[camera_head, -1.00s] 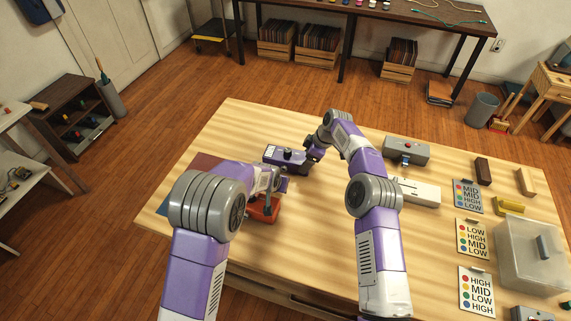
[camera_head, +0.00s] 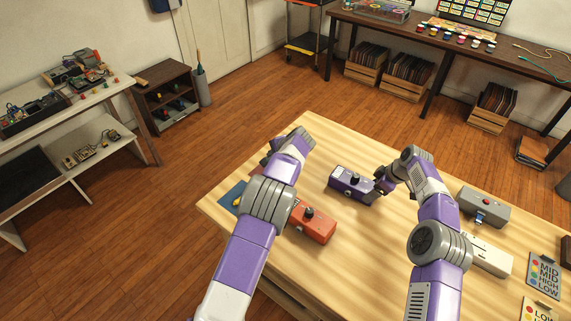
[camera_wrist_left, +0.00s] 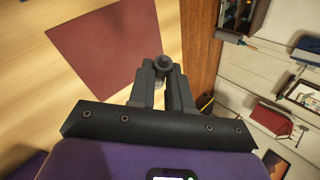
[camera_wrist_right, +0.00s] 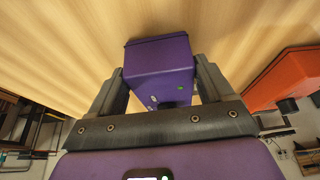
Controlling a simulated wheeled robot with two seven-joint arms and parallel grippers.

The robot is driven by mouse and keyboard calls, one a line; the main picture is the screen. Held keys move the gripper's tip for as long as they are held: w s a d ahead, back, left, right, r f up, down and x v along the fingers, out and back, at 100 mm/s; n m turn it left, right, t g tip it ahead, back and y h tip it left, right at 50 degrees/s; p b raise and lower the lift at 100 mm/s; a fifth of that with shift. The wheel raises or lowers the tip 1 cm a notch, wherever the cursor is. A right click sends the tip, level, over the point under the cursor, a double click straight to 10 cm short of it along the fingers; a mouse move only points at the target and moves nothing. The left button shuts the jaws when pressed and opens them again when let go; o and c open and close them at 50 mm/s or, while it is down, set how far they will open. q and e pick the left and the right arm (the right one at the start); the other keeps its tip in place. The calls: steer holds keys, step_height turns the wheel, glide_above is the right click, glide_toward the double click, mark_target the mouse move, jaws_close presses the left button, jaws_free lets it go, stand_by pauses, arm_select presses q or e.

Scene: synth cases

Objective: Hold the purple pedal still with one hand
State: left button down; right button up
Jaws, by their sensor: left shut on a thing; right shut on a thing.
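The purple pedal (camera_head: 345,182), a box with a dark knob on top, lies on the wooden table. My right gripper (camera_head: 382,184) is at its right end. In the right wrist view the fingers (camera_wrist_right: 160,88) are shut on both sides of the pedal's end (camera_wrist_right: 158,60). My left gripper is hidden behind its own arm in the head view. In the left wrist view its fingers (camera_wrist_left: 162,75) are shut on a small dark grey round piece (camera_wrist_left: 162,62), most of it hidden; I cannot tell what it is.
An orange pedal (camera_head: 314,224) lies in front of the purple one. A dark red mat (camera_wrist_left: 108,43) and a blue mat (camera_head: 230,193) lie at the table's left. A grey box (camera_head: 484,206) and a white box (camera_head: 490,257) stand to the right.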

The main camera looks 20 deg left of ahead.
arm_select(q)
steer(key=shift+f, duration=2.9)
steer(key=c, duration=1)
jaws_free()
steer(key=shift+d+r, duration=0.1)
steer(key=v, duration=1.2)
steer(key=shift+s, duration=0.1)
arm_select(e)
steer(key=o, duration=1.1)
steer(key=shift+c, duration=0.2)
